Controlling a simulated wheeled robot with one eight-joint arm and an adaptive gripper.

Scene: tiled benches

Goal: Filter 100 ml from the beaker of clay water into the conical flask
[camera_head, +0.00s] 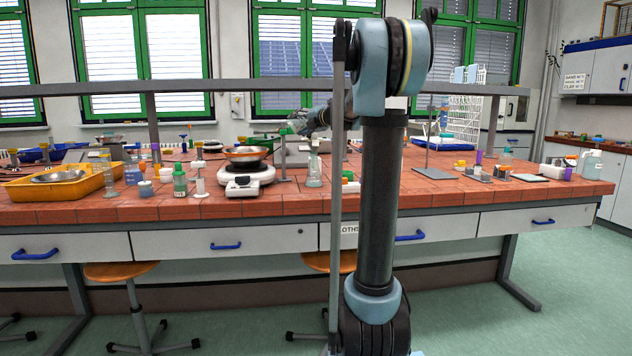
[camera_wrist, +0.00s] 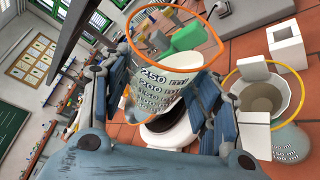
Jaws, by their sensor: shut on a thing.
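My gripper (camera_wrist: 165,88) is shut on a clear beaker (camera_wrist: 160,78) with white volume marks up to 250 ml and an orange-outlined rim. In the head view my gripper (camera_head: 303,122) is above the bench, and the beaker is hard to make out there. The conical flask (camera_wrist: 294,146) is at the right of the wrist view, with a funnel (camera_wrist: 293,98) holding pale filter paper over it. The funnel is beside the held beaker, apart from it in the picture. The flask (camera_head: 314,172) also shows on the bench below my gripper. The beaker's contents and exact tilt are unclear.
A white hotplate (camera_head: 249,185) with a pan (camera_head: 247,154) stands left of the flask. The bench front (camera_head: 270,205) is mostly clear. A grey plate (camera_head: 433,171) is at right.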

